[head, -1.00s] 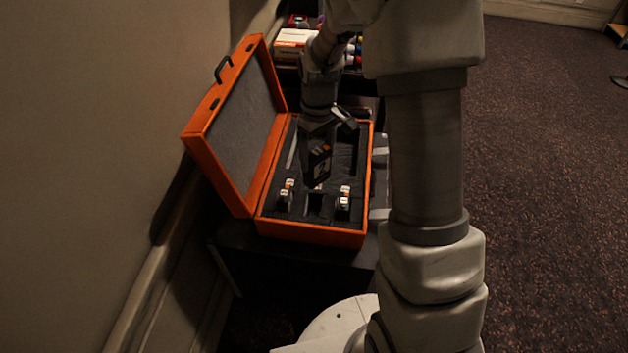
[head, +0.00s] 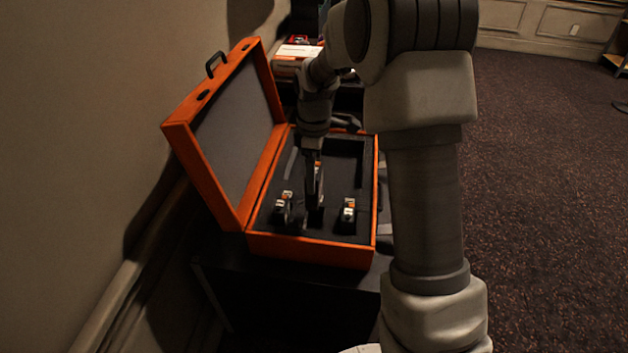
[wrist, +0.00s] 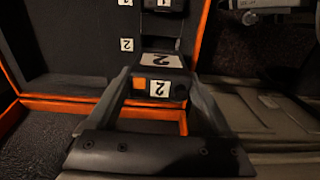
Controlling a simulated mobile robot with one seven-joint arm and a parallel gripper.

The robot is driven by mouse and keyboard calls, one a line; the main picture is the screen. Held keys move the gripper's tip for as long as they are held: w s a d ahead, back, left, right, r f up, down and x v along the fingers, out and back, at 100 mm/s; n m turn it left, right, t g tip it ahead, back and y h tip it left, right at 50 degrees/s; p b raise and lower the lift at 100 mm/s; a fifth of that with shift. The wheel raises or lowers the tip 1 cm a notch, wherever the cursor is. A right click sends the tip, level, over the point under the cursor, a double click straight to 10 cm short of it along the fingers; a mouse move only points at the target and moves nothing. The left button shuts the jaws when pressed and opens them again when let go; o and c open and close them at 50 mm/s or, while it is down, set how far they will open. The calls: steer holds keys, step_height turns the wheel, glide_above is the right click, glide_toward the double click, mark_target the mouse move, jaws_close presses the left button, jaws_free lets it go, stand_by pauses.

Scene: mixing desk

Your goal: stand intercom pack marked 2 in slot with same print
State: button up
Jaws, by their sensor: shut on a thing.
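My gripper (wrist: 158,98) is shut on a dark intercom pack (wrist: 143,97). The pack shows an orange patch and white labels printed 2. In the head view my gripper (head: 314,165) holds the pack (head: 317,188) over the foam, between two other packs. The orange case (head: 310,252) lies open, with its lid up at the left. In the wrist view a white print 2 (wrist: 127,45) sits on the foam, beside a dark slot (wrist: 160,43) just beyond the held pack. Whether the pack's lower end is inside the slot is hidden.
One pack (head: 284,207) stands left of the held pack and another (head: 348,211) stands right. A larger foam recess (head: 345,150) lies at the back right. White and orange boxes (head: 297,55) stand behind the case. A wall rises close at the left.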

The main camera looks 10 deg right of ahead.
steer(key=shift+f, duration=0.15)
step_height(320, 180, down, 12)
steer(key=b, duration=0.9)
steer(key=shift+b, duration=0.35)
steer(key=shift+f, duration=0.35)
stand_by(2.0)
steer(key=o, duration=1.5)
